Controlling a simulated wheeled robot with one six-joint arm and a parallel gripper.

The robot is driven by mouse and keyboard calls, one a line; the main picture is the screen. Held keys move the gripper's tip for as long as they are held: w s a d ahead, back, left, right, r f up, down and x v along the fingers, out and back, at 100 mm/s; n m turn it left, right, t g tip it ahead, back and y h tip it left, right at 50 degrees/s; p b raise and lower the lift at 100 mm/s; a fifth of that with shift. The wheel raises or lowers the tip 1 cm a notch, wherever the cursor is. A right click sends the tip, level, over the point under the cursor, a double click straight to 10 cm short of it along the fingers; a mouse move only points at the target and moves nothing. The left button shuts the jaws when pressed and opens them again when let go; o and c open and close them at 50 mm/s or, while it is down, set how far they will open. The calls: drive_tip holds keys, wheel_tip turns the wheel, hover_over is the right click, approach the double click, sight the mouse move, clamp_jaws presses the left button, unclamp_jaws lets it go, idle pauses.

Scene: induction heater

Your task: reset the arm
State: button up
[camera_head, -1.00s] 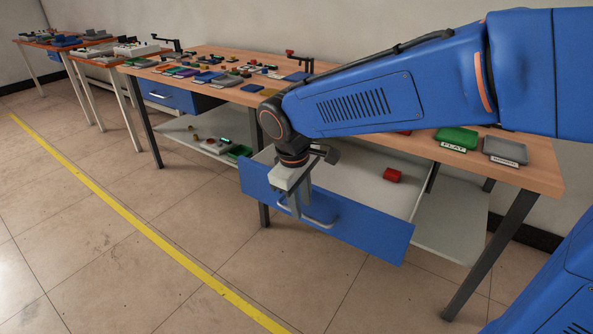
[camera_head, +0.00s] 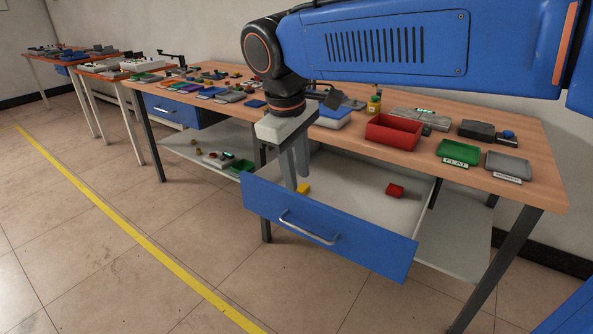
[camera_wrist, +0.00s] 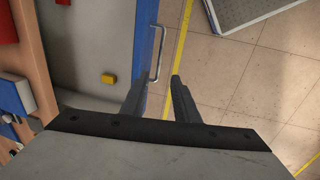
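My arm reaches in from the right in the head view. My gripper (camera_head: 297,180) points down above the front of the blue drawer (camera_head: 350,236). The gripper is empty, with a clear gap between its fingers in the wrist view (camera_wrist: 160,80). The drawer is pulled out, and its silver handle (camera_head: 308,228) is below and apart from the fingers in the head view. A yellow block (camera_head: 303,188) and a red block (camera_head: 396,190) lie inside the drawer.
The wooden workbench (camera_head: 545,180) carries a red bin (camera_head: 394,131), a green tray (camera_head: 459,152), a grey tray (camera_head: 507,166) and many small parts. A lower shelf is under it. Open floor with a yellow line (camera_head: 120,228) lies in front.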

drive_tip(key=s+d+f+m+t+y, duration=0.1)
drive_tip(key=s+d+f+m, duration=0.15)
drive_tip(key=d, duration=0.65)
drive_tip(key=s+d+f+m, duration=0.2)
drive_tip(key=s+d+m, duration=0.1)
drive_tip(key=d, duration=0.5)
drive_tip(key=s+d+f+m+t, duration=0.2)
drive_tip(key=s+d+f+m, duration=0.3)
drive_tip(key=s+d+f, duration=0.4)
drive_tip(key=shift+d+f, duration=0.35)
drive_tip(key=shift+d, duration=0.3)
